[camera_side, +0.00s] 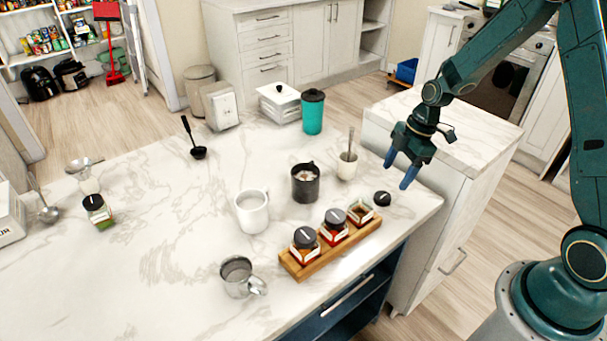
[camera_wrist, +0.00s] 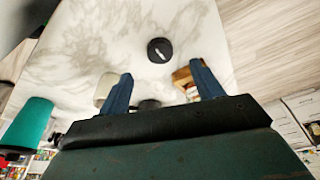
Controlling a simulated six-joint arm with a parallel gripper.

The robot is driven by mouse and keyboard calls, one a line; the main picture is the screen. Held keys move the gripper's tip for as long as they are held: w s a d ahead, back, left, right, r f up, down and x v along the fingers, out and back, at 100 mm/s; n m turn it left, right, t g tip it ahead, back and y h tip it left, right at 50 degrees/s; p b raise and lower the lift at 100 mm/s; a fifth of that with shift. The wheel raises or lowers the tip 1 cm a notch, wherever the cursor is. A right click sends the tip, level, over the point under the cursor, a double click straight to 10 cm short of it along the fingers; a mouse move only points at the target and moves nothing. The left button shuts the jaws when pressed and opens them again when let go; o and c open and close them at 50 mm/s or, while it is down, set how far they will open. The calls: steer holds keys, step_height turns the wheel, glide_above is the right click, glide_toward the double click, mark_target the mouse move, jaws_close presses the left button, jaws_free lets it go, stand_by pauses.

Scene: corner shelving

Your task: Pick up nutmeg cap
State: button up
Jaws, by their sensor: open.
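A small round black cap (camera_side: 382,198) lies on the marble counter near its right edge, just past the end of the wooden spice rack (camera_side: 333,249). The cap also shows in the wrist view (camera_wrist: 160,50) with a pale mark on top, beyond and between my fingertips. The rack holds several spice jars; the jar at its right end (camera_side: 361,212) looks uncapped, while the others have black lids. I cannot read their labels. My gripper (camera_side: 403,177) is open and empty, above the counter's right edge and above the cap. Its blue fingers also show in the wrist view (camera_wrist: 163,87).
A white cup with a spoon (camera_side: 347,166), a black mug (camera_side: 305,184) and a white mug (camera_side: 252,212) stand left of the cap. A teal tumbler (camera_side: 312,112) stands farther back. A metal cup (camera_side: 238,278) is at the front.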

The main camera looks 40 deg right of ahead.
mark_target(383, 196)
steer(key=shift+x, duration=0.95)
steer(key=shift+f, duration=0.1)
steer(key=shift+x, duration=2.5)
steer(key=shift+c, duration=0.5)
steer(key=c, duration=1)
